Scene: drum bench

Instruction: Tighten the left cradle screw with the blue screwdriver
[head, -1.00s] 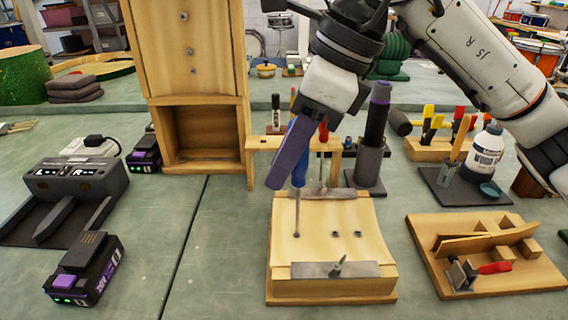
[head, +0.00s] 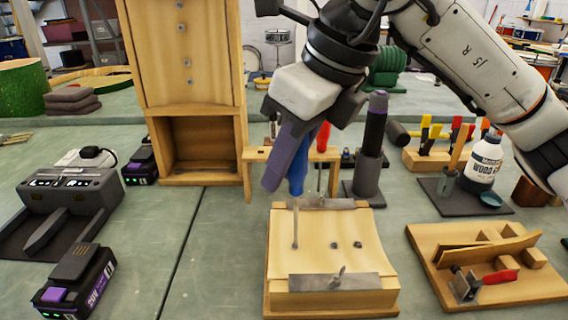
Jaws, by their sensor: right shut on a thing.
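The wooden cradle (head: 325,270) stands on the bench at the lower centre, with metal strips at its front and back edges. Two dark screws or holes (head: 345,244) show at the middle and right of its top. The blue screwdriver (head: 298,175) is upright in my right gripper (head: 285,165), which is shut on its blue handle. The screwdriver's shaft points down, and its tip is at the left of the cradle's top, where the left screw is hidden or too small to make out. Whether the tip touches is unclear. My left gripper is not in view.
A wooden tool rack (head: 255,155) stands behind the cradle, with a dark cylinder on a stand (head: 375,140) beside it. A wooden tray with a red-handled tool (head: 500,277) lies at right. A battery (head: 75,283) and charger (head: 65,200) lie at left. Bench between is clear.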

